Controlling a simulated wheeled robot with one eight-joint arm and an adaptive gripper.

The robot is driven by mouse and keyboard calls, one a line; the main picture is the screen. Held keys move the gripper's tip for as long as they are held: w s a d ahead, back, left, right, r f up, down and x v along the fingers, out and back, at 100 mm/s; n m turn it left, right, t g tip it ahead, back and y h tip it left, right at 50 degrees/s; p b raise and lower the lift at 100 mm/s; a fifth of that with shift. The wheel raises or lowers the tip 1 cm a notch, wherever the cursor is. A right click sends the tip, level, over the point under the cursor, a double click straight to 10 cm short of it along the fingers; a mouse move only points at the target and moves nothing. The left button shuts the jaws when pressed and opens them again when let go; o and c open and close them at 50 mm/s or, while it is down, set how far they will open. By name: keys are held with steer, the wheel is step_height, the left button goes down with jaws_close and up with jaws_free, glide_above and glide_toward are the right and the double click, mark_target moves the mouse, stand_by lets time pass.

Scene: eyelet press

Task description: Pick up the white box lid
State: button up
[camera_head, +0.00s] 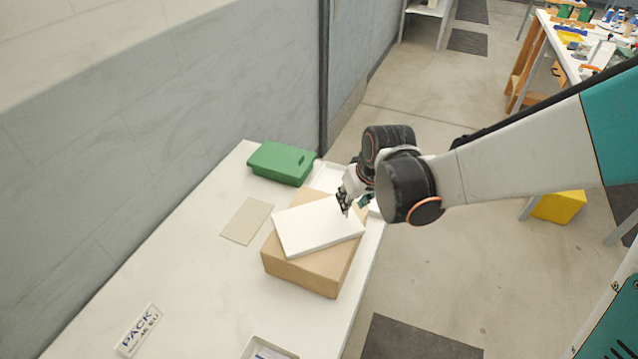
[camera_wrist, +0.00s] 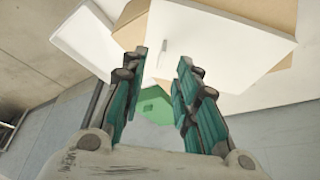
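The white box lid (camera_head: 312,228) is a flat white slab lying askew on top of a brown cardboard box (camera_head: 312,272). In the wrist view the lid (camera_wrist: 225,50) fills the upper middle and right. My gripper (camera_head: 347,202) is at the lid's far right corner, close to its edge. In the wrist view my gripper (camera_wrist: 162,58) is open, its two green-padded fingers apart, with part of the lid visible beyond and between the tips. I cannot tell whether a finger touches the lid.
A green box (camera_head: 282,162) and a white tray (camera_head: 326,176) stand beyond the cardboard box. A beige sheet (camera_head: 246,221) lies to its left, and a PACK sign (camera_head: 139,330) nearer. Another white tray (camera_head: 268,350) is at the front. A wall borders the table's left side.

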steer(key=shift+b+x, duration=1.4)
steer(key=shift+x, duration=1.35)
steer(key=shift+w+a+r, duration=0.1)
steer(key=shift+a+r, duration=0.05)
steer(key=shift+a, duration=0.05)
jaws_close()
